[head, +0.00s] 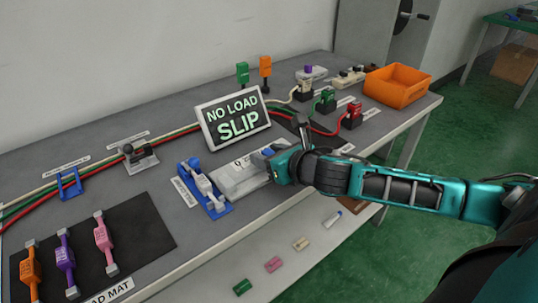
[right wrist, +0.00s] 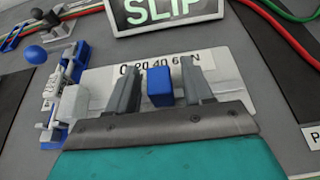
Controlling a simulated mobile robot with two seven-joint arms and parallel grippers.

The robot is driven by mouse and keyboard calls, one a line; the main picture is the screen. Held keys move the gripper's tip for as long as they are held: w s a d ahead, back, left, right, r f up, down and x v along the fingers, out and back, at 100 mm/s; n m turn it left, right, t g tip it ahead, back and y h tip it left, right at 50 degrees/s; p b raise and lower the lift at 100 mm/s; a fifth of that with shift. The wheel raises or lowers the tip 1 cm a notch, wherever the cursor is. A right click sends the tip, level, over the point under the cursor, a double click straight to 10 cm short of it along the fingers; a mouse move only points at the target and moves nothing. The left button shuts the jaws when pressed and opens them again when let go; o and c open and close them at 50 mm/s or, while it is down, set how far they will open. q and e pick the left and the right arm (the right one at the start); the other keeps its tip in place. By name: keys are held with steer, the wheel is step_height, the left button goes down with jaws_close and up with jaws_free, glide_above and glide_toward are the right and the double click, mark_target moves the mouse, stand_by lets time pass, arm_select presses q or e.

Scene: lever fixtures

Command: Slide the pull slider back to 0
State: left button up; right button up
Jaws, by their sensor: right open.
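The pull slider is a blue block (right wrist: 160,87) on a pale grey plate (right wrist: 100,78); the plate (head: 232,184) also shows in the head view. A printed scale (right wrist: 165,62) running from 0 at the left to N at the right lies behind the block, which appears near the 40. My right gripper (right wrist: 159,78) is open, with one finger on each side of the blue block; small gaps show between block and fingers. In the head view my right gripper (head: 276,162) hides most of the block. My left gripper is not in view.
A blue clamp fixture (head: 215,205) with a ball-ended lever stands just left of the plate. A sign (head: 233,120) reading "NO LOAD SLIP" stands behind it. Cables and plugs (head: 328,100) lie behind right, near an orange bin (head: 397,86). A dark mat (head: 135,235) holds several coloured pieces.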

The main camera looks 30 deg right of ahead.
mark_target(248, 176)
steer(key=c, duration=0.8)
steer(key=shift+a+r, duration=0.1)
steer(key=shift+a, duration=0.1)
steer(key=a+p, duration=0.2)
steer(key=shift+s+a+r, duration=0.1)
steer(key=shift+a+r, duration=0.15)
steer(key=shift+a, duration=0.05)
steer(key=shift+s+a+f+p, duration=0.1)
steer(key=shift+a+f+p, duration=0.05)
steer(key=shift+a+p, duration=0.9)
steer(key=shift+a+f, duration=0.1)
steer(key=shift+a, duration=0.25)
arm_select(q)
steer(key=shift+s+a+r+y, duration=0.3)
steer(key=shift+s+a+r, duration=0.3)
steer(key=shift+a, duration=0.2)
arm_select(e)
steer(key=shift+s, duration=0.1)
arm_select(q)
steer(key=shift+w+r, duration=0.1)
arm_select(e)
steer(key=o, duration=0.8)
